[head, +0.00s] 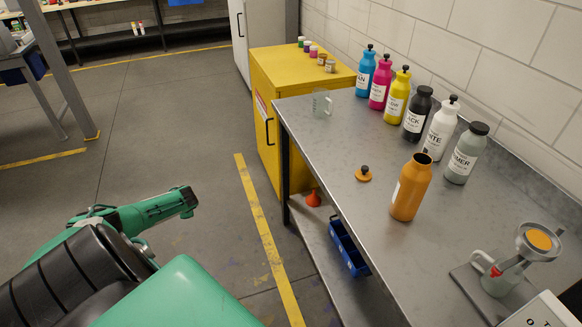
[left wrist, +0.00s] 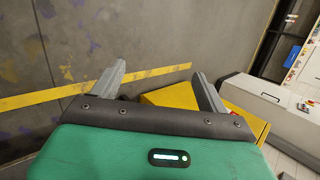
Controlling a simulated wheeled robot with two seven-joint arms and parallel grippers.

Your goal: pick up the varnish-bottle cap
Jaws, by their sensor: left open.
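The orange-brown cap (head: 363,174) with a dark knob lies on the grey metal table, to the left of an orange bottle. The orange bottle (head: 411,188) stands upright with its dark mouth open; its label is mostly turned away. My left gripper (head: 189,203) is off the table at the left, above the floor, well apart from the cap. In the left wrist view, its two grey fingers (left wrist: 158,82) are spread with nothing between them. The cap is not seen in that view. My right gripper is not in view.
Several capped bottles, from cyan (head: 366,72) to grey primer (head: 466,153), line the wall side of the table (head: 330,160). A clear beaker (head: 322,104) stands at the far left corner. The table around the cap is clear.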

